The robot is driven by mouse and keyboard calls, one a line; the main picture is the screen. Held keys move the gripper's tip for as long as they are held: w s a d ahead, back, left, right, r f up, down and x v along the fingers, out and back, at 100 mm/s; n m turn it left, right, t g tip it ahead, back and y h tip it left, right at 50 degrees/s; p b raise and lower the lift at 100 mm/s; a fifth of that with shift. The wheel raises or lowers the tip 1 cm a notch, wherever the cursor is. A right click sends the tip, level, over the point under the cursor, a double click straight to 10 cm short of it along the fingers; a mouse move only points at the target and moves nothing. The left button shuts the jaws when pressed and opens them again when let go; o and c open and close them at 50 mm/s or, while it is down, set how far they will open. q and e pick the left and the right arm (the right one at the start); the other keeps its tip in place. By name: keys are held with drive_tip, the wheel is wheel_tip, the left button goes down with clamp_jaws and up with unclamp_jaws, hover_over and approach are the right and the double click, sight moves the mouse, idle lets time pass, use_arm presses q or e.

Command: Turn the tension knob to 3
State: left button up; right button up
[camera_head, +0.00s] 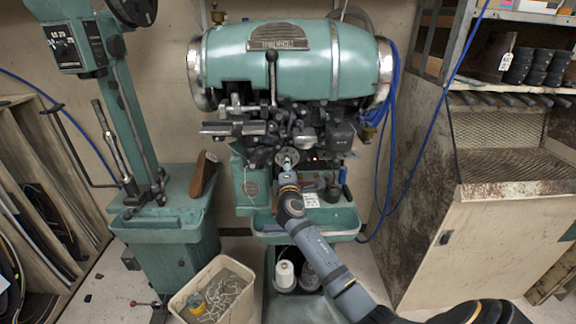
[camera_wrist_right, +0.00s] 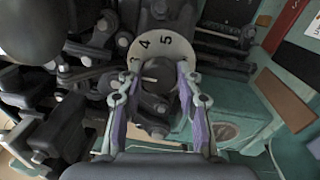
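The tension knob (camera_wrist_right: 160,82) is a dark round knob with a white pointer line directed to the left in the right wrist view. Behind it is a pale dial (camera_wrist_right: 152,44) with 4 and 5 readable at the top; a mark at its left is partly hidden by a finger. My right gripper (camera_wrist_right: 158,76) has one finger on each side of the knob, and the knob fills the gap between the pads. In the head view, my right gripper (camera_head: 288,165) is at the front of the green stitcher (camera_head: 290,62), and the knob is mostly hidden. My left gripper is not in view.
Dark levers and linkages (camera_wrist_right: 85,75) crowd the left of the knob. A green tray (camera_head: 335,226) juts out below. A bin (camera_head: 240,300) and thread spools (camera_head: 285,275) stand lower. A blue hose (camera_head: 385,190) hangs at the right, before a worn cabinet (camera_head: 490,240).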

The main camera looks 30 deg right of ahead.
drive_tip(key=o, duration=0.4)
drive_tip(key=v, duration=1.2)
drive_tip(key=shift+a, duration=0.1)
